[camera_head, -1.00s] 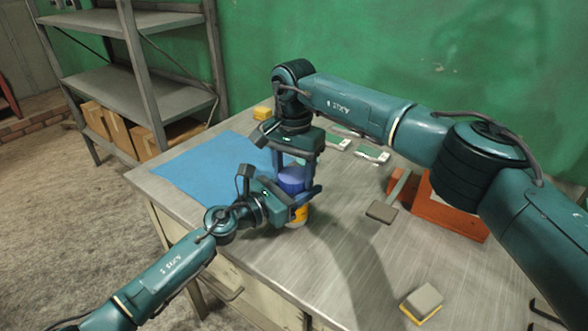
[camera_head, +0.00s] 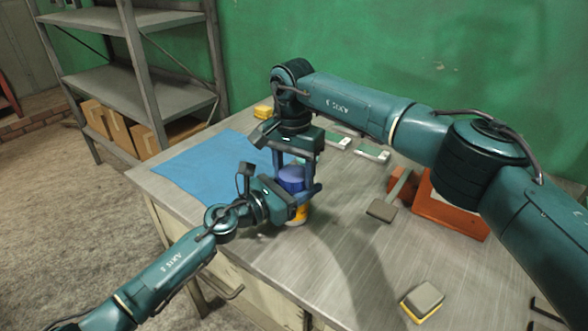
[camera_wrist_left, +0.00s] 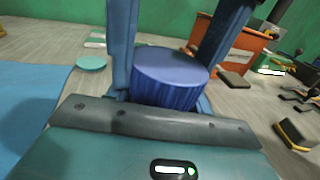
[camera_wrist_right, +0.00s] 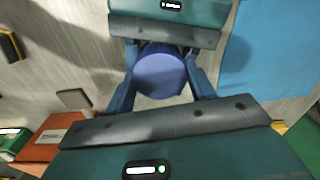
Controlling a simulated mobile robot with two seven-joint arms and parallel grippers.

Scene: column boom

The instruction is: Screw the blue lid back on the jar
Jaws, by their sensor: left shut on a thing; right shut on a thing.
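The blue lid (camera_head: 291,173) sits at the top of the jar (camera_head: 299,216), whose lower part shows white and orange-yellow on the metal bench. My right gripper (camera_head: 294,180) points down from above, shut on the lid with a finger on either side. My left gripper (camera_head: 298,203) comes in level from the left, shut on the jar below the lid. The lid looks level in the left wrist view (camera_wrist_left: 170,75) and shows from above in the right wrist view (camera_wrist_right: 158,72). The seam between lid and jar is hidden by the fingers.
A blue mat (camera_head: 205,165) lies left of the jar. An orange-red box (camera_head: 450,212) and a dark flat block (camera_head: 381,210) are to the right. A grey-and-yellow block (camera_head: 423,301) lies near the front. Green-and-white items (camera_head: 371,153) lie behind. Bare bench separates these.

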